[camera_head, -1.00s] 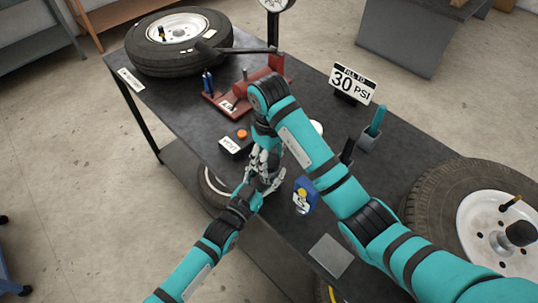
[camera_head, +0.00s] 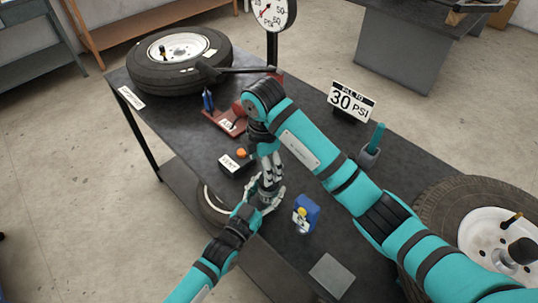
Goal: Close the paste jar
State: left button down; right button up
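I cannot clearly make out the paste jar or its lid. My two grippers meet over the near left edge of the dark workbench (camera_head: 214,133). My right gripper (camera_head: 270,187) points down from the bent arm above. My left gripper (camera_head: 264,203) reaches up from the lower left, right beside or touching the right one. Their fingers overlap in the picture, so whatever lies between them is hidden, and I cannot tell whether either is open or shut. My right arm also covers part of the bench.
A blue container (camera_head: 306,214) with a yellow spot stands right of the grippers. A black box with an orange button (camera_head: 240,153) lies behind them. A flat grey plate (camera_head: 331,267), a teal-handled brush in a holder (camera_head: 370,157), a 30 PSI sign (camera_head: 352,101) and tyres (camera_head: 180,62) surround them.

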jog(key=n, duration=0.2)
jog(key=r+n, duration=0.1)
jog(key=n, duration=0.2)
jog(key=shift+w+a, duration=0.1)
jog(key=n, duration=0.3)
jog(key=shift+r, duration=0.25)
jog(key=n, duration=0.5)
jog(key=shift+r, duration=0.35)
jog(key=n, duration=0.5)
jog(key=shift+r, duration=0.35)
jog(key=n, duration=0.7)
jog(key=shift+s+d+r+n, duration=0.3)
jog(key=shift+d+r, duration=0.05)
jog(key=n, duration=0.4)
jog(key=shift+s+d+r+g, duration=0.15)
jog(key=shift+d+r+g, duration=0.05)
jog(key=shift+d+g, duration=0.1)
jog(key=n, duration=0.4)
jog(key=shift+s+d+r, duration=0.15)
